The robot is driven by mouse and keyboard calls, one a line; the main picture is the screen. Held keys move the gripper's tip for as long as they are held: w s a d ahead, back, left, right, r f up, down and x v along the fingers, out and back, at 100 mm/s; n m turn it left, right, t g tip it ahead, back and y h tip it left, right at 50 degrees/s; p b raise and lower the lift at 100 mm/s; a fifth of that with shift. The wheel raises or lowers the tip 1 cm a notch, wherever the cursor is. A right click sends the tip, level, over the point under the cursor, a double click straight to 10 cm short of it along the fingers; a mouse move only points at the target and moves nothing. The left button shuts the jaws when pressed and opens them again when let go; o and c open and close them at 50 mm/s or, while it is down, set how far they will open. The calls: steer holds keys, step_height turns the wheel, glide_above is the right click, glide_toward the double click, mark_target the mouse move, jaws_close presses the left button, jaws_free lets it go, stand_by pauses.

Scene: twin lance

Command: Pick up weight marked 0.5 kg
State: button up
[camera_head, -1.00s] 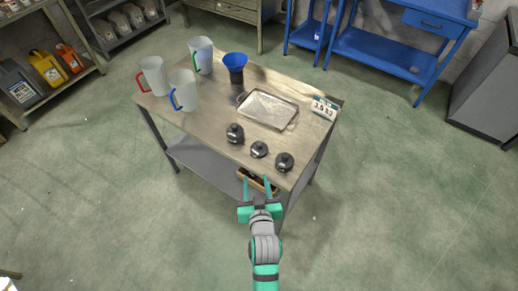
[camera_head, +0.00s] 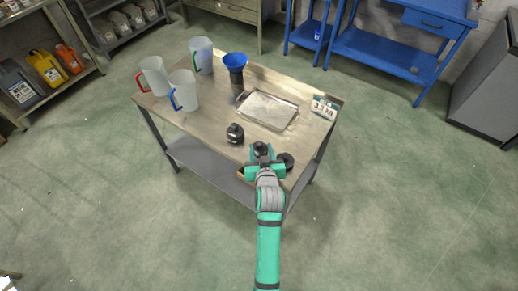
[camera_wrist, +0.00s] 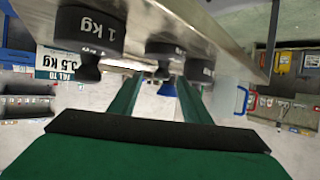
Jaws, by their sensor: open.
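Three dark knobbed weights stand in a row near the table's front edge. In the head view they are the left weight (camera_head: 235,133), the middle weight (camera_head: 260,149) and the right weight (camera_head: 285,160). My gripper (camera_head: 262,157) is open at the middle weight, partly covering it. The wrist view is upside down. There the near weight (camera_wrist: 90,32), at the left, reads 1 kg. The middle weight (camera_wrist: 164,49) appears between the two open green fingers, farther ahead. Another weight (camera_wrist: 200,70) is behind to the right. I cannot read a 0.5 kg mark on either of these.
The table (camera_head: 205,125) also holds a metal tray (camera_head: 268,110), a blue funnel (camera_head: 235,62), several jugs (camera_head: 183,91) and a small sign (camera_head: 325,107).

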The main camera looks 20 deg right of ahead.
mark_target(259, 145)
steer(key=shift+a+x, duration=0.2)
steer(key=shift+x, duration=2.05)
steer(key=shift+w+r, duration=0.1)
jaws_close()
